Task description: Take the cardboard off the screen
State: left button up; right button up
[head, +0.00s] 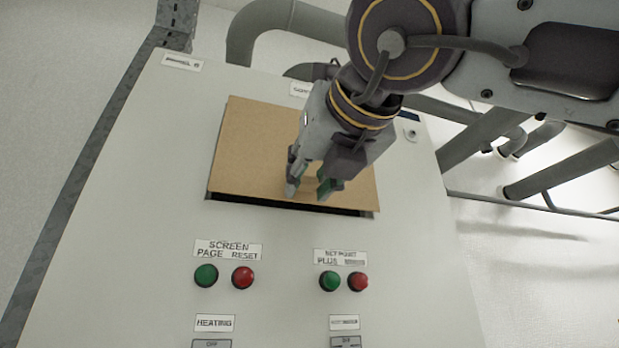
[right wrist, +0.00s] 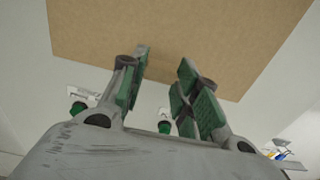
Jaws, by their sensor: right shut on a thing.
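The cardboard (head: 248,150) is a flat tan sheet covering most of the screen on the sloped white panel. A dark strip of the screen recess (head: 285,205) shows below its lower edge. My right gripper (head: 308,189) is over the cardboard's lower right part, coming from the upper right. In the right wrist view, the two green-padded fingers (right wrist: 165,58) stand a little apart in front of the cardboard (right wrist: 200,25). The gripper is shut on the cardboard, but the exact contact is hard to see. My left gripper is not in view.
Green (head: 206,275) and red (head: 243,277) buttons sit below the screen, with a second green (head: 330,281) and red (head: 358,282) pair to the right. Heating switches lie lower. Grey pipes (head: 262,28) run behind the panel (head: 130,220).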

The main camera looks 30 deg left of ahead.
jog(key=b+v, duration=0.4)
jog(key=v, duration=0.7)
jog(key=shift+s+d+b, duration=0.2)
jog(key=shift+b, duration=0.2)
dwell(1.3)
jog(key=shift+a, duration=0.1)
jog(key=shift+p+x, duration=0.7)
jog(key=shift+x, duration=1.2)
jog(key=shift+s, duration=0.1)
